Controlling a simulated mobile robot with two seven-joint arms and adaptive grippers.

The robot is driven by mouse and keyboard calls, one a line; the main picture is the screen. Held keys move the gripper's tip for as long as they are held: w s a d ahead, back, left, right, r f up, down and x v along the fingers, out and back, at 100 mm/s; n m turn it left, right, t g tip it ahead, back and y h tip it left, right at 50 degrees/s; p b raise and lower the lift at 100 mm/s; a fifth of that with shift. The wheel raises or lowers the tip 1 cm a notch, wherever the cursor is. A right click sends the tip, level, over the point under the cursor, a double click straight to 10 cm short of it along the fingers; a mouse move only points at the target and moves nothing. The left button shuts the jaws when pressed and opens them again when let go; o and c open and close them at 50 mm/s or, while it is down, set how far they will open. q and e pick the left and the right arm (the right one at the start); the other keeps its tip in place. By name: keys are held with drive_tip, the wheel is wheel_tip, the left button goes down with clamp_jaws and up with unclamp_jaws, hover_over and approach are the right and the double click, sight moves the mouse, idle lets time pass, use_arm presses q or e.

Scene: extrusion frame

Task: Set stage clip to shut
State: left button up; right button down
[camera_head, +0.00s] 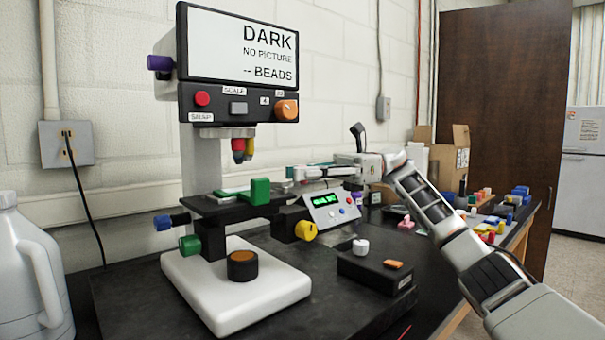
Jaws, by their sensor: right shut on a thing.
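The microscope's dark stage (205,205) stands above a white base. A green block (260,190), which looks like the stage clip's handle, stands upright at its front right. A pale slide-like plate (231,190) lies behind it. My right gripper (296,173) reaches in from the right, over the right rear of the stage. Its fingers are shut at the clip, but the contact is small and partly hidden behind the green block. I cannot tell the clip's exact position. My left gripper is not in view.
The screen (237,45) above reads DARK, NO PICTURE. Coloured objectives (242,149) hang over the stage. A control box with a green display (330,209) and a black box (375,270) stand to the right. A white jug (30,270) is at far left.

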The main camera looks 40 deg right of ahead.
drive_tip(key=c, duration=2)
unclamp_jaws()
drive_tip(key=shift+f, duration=0.15)
drive_tip(key=shift+s+d, duration=0.2)
drive_tip(key=shift+d, duration=1.7)
drive_tip(key=shift+s+d, duration=0.15)
drive_tip(key=shift+d, duration=1.7)
